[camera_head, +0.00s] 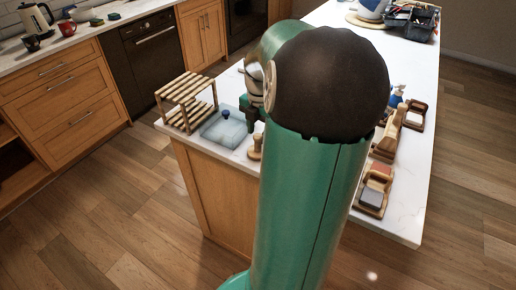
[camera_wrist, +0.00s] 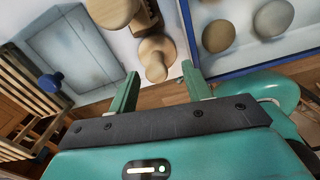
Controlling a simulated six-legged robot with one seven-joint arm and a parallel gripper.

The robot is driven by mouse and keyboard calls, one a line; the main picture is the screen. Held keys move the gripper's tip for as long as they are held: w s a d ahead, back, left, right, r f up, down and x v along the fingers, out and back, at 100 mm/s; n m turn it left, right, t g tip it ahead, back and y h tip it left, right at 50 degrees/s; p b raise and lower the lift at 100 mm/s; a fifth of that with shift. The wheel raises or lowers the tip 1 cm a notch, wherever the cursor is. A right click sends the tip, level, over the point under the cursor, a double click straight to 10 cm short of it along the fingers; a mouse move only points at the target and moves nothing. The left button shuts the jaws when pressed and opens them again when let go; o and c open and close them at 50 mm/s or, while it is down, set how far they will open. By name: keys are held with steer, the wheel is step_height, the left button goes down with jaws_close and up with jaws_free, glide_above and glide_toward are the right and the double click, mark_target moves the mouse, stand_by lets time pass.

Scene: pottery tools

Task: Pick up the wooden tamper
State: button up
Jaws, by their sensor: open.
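A light wooden piece with a rounded end, which looks like the wooden tamper (camera_wrist: 155,58), stands near the counter's edge in the wrist view. In the head view, a small wooden piece (camera_head: 255,148) near the counter's front edge appears to be the same one. My gripper (camera_wrist: 160,71) is open, its two green fingers on either side of the tamper's near end in the picture. No contact shows, and I cannot tell the depth between them. In the head view my arm hides most of the gripper.
Wooden holders (camera_head: 375,190) line the right side.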

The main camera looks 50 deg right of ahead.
mark_target(258, 143)
steer(key=shift+w+a+f, duration=0.1)
steer(key=shift+w+f, duration=0.05)
steer(key=shift+f, duration=1.25)
steer(key=shift+w+a+f, duration=0.1)
steer(key=shift+f, duration=1.25)
jaws_close()
